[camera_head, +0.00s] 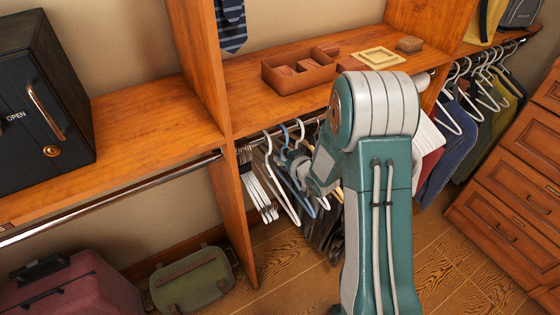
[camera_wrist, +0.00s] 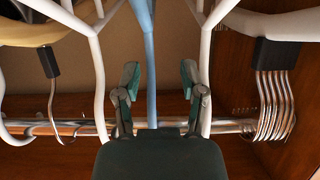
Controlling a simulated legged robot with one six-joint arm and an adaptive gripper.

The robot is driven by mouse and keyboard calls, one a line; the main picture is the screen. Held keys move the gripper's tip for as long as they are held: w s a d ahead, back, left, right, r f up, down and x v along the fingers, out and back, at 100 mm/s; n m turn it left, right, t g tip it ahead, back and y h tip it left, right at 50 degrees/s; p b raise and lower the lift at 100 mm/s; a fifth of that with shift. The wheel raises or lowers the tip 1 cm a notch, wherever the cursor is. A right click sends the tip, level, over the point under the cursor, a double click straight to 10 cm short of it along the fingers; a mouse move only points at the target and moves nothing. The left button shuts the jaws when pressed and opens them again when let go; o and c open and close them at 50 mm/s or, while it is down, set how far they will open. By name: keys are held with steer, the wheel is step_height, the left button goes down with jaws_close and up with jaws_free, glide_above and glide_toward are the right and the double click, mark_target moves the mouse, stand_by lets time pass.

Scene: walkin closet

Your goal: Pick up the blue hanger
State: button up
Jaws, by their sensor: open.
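The blue hanger (camera_head: 284,134) hangs on the closet rod among white hangers, left of my arm in the head view. In the wrist view the blue hanger's stem (camera_wrist: 150,45) stands between the two fingers of my gripper (camera_wrist: 159,75), nearer the left finger. The fingers are spread, with a visible gap on both sides of the stem. White hangers (camera_wrist: 98,70) and (camera_wrist: 205,60) stand close outside each finger. In the head view my wrist partly hides the hangers, and the fingertips are hard to make out.
Above the rod is a wooden shelf (camera_head: 245,112) with a brown tray (camera_head: 268,79). White hangers (camera_head: 258,190) bunch at the left by an upright panel (camera_head: 233,215). Clothes (camera_head: 452,145) hang to the right. A green bag (camera_head: 192,280) lies on the floor.

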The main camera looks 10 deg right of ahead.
mark_target(282, 153)
steer(key=x, duration=0.2)
steer(key=shift+w+d+f, duration=0.1)
steer(key=shift+w, duration=0.25)
steer(key=shift+w+d+f, duration=0.1)
steer(key=shift+w+d, duration=0.1)
steer(key=shift+w, duration=0.1)
steer(key=shift+d, duration=0.25)
steer(key=shift+a, duration=0.1)
steer(key=c, duration=0.6)
steer(key=shift+a, duration=0.3)
jaws_close()
steer(key=shift+d, duration=0.2)
